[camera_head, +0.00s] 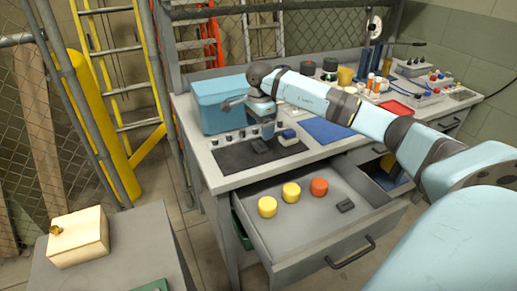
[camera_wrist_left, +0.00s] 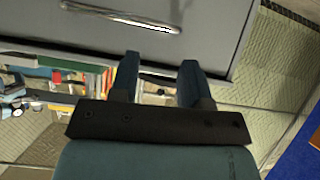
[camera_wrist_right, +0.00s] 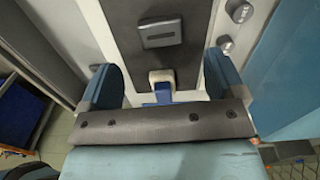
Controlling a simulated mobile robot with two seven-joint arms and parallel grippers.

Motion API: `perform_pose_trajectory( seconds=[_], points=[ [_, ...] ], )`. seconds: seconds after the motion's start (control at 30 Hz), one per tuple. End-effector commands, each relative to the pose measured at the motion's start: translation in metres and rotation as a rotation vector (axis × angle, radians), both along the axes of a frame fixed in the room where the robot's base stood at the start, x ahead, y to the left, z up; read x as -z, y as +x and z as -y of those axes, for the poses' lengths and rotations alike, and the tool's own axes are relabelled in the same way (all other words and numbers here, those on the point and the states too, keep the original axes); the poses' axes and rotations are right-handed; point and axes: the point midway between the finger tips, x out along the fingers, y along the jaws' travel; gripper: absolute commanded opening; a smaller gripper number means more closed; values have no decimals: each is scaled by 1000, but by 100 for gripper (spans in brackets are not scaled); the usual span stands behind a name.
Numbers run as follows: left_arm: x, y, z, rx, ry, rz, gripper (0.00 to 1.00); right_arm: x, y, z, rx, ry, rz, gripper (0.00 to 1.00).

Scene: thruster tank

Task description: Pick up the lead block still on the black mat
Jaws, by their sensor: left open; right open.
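The black mat (camera_head: 232,157) lies on the bench top in front of the blue bin. A dark lead block (camera_head: 260,146) rests on it; in the right wrist view the block (camera_wrist_right: 160,33) lies flat, beyond the fingertips. My right gripper (camera_wrist_right: 163,75) is open and empty above the bench, apart from the block. Another dark block (camera_head: 345,206) lies in the open drawer. My left gripper (camera_wrist_left: 160,65) is open and empty near a grey cabinet front with a handle; it does not show in the head view.
The blue bin (camera_head: 222,98) stands close behind the mat. A white and blue item (camera_head: 288,137) sits at the mat's right, with small metal weights along its back. The open drawer (camera_head: 290,236) holds two yellow pucks (camera_head: 267,206) and an orange puck (camera_head: 319,187).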

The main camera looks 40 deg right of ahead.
Motion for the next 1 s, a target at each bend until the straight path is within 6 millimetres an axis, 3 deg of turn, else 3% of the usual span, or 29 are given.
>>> perform_pose_trajectory(
  seconds=[0.33, 0.6, 0.87, 1.0],
  points=[
    [-1, 1, -1, 2, 2, 7, 43, 27, 0, 1, 1, 2, 0, 88],
    [1, 1, -1, 4, 6, 9, 43, 65, -1, 3, 0, 3, 0, 88],
    [0, 1, -1, 4, 5, 11, 43, 69, -1, 3, 0, 2, 1, 88],
    [0, 1, -1, 4, 6, 10, 43, 69, -1, 3, 0, 2, 1, 56]
  ],
)
